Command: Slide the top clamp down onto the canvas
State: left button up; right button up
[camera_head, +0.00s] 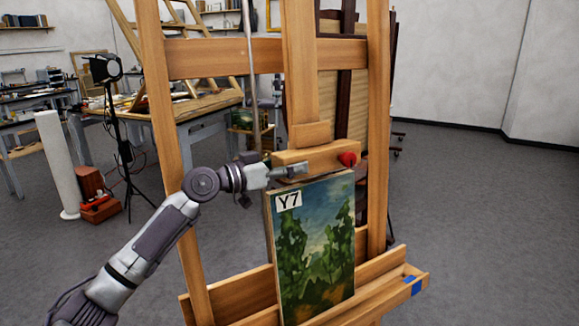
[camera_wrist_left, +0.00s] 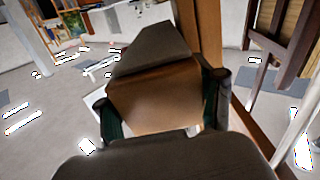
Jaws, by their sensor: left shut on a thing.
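The top clamp (camera_head: 322,158) is a wooden block with a red knob (camera_head: 348,159) on its right side, mounted on the easel's central mast. My left gripper (camera_head: 291,171) is shut on the left part of the clamp. The left wrist view shows the wooden clamp end (camera_wrist_left: 155,98) between the two fingers. The canvas (camera_head: 316,245), a green and blue landscape with a Y7 label, stands upright below on the easel's ledge. The clamp's underside is at or very near the canvas's top edge; I cannot tell whether they touch. My right gripper is not in view.
The easel (camera_head: 377,130) has a lower ledge with blue tape (camera_head: 412,285). A black lamp stand (camera_head: 119,130), a white roll (camera_head: 57,165) and a cluttered workbench (camera_head: 190,125) stand behind at left. The floor at right is clear.

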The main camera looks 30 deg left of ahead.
aim_at(290, 180)
pick_arm(q)
jog(key=f+b, duration=0.1)
jog(key=f, duration=0.1)
jog(key=f+b, duration=0.1)
jog(key=shift+s+d+f, duration=0.15)
jog(key=shift+d+f, duration=0.05)
jog(key=shift+f, duration=0.15)
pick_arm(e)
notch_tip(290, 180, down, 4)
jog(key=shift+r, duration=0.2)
pick_arm(q)
jog(key=shift+d+f, duration=0.1)
jog(key=shift+f, duration=0.05)
jog(key=o, duration=1.4)
jog(key=shift+c, duration=0.2)
jog(key=o, duration=0.3)
jog(key=shift+r, duration=0.2)
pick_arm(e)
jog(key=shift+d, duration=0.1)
pick_arm(q)
jog(key=shift+s+a, duration=0.15)
jog(key=shift+a, duration=0.1)
jog(key=v, duration=1.1)
jog(key=shift+s+a+f, duration=0.1)
jog(key=shift+s, duration=0.25)
